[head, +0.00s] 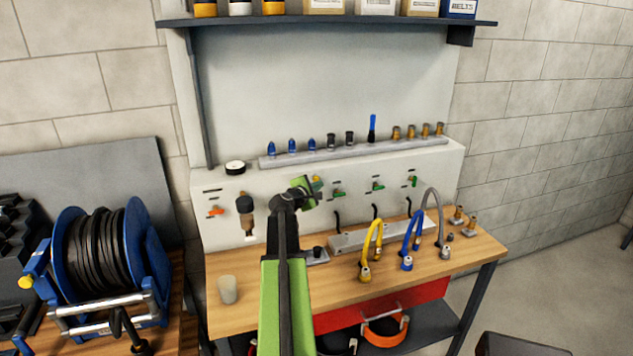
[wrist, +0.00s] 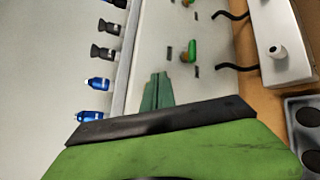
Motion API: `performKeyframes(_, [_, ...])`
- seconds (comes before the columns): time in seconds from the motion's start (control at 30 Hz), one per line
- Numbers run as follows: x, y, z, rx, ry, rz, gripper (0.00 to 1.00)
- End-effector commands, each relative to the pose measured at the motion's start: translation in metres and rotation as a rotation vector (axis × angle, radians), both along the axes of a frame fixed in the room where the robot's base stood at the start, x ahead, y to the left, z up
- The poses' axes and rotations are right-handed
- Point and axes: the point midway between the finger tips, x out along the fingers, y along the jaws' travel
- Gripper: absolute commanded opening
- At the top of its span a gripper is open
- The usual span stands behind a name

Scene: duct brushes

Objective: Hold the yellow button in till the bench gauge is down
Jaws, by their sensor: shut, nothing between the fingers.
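My gripper (head: 305,187) is at the front of the pale bench panel (head: 268,190), its green fingers shut with nothing between them. In the wrist view the shut fingers (wrist: 157,92) point at the panel. A small yellow piece, seemingly the yellow button (head: 317,180), shows right at the fingertips in the head view. The fingers partly hide it, so I cannot tell whether they touch it or it is pressed in. It is not visible in the wrist view. A round black gauge with a white face (head: 235,167) sits on the panel's top left; its needle is too small to read.
Green valve levers (head: 378,187) are right of my gripper, and an orange lever (head: 216,211) and a dark filter unit (head: 245,212) are left. Yellow, blue and grey hoses (head: 372,240) stand on the bench. A cup (head: 228,289) is at the front left.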

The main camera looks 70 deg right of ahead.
Motion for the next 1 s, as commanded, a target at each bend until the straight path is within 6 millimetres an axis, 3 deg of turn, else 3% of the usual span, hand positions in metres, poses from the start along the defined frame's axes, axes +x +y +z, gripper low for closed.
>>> performKeyframes(1.0, [0.0057, -0.0064, 0.0001, 0.0, 0.0, 0.0, 0.0])
